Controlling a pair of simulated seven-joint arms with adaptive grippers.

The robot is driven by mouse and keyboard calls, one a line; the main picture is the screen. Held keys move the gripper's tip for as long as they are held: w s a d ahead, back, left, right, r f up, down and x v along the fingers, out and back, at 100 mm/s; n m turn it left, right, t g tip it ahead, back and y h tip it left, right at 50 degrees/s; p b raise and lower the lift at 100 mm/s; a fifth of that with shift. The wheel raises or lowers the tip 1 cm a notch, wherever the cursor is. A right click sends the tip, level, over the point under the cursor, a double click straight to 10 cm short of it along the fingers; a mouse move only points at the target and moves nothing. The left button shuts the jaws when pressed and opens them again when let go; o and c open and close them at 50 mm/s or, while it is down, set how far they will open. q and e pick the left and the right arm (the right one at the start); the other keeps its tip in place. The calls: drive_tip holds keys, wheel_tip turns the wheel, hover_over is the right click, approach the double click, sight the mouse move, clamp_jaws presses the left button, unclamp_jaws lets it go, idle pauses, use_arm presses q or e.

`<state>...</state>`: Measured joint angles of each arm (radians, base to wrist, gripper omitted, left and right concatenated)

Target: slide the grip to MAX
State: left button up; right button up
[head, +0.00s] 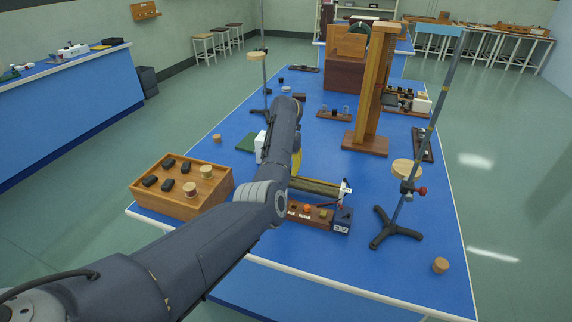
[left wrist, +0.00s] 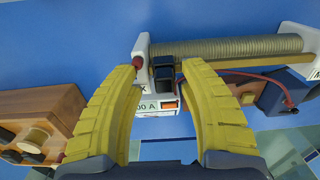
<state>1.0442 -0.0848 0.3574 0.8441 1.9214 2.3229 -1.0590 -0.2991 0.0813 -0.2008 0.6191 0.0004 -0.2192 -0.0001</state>
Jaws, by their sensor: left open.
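The rheostat's ribbed coil (head: 315,187) lies between white end blocks on the blue bench. In the left wrist view the coil (left wrist: 235,47) runs to the right, with a brass-coloured bar below it. The black grip (left wrist: 163,76) is at the coil's left end. A label there, partly hidden by a finger, shows an "X"; the right end label shows only an "M". My left gripper (left wrist: 159,68) is open, its yellow fingers on either side of the grip with gaps visible. In the head view my arm hides the grip and most of the gripper (head: 297,162). My right gripper is not seen.
A wooden box (head: 152,205) with black pieces and cork-topped items stands at left. A wooden block with a 3 V unit (head: 341,219) sits in front of the coil, joined by a red lead. A tripod stand (head: 396,228) stands at right, a wooden tower (head: 371,100) behind.

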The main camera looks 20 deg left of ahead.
use_arm(q)
wheel_tip(320, 180, up, 12)
idle(0.6)
idle(0.4)
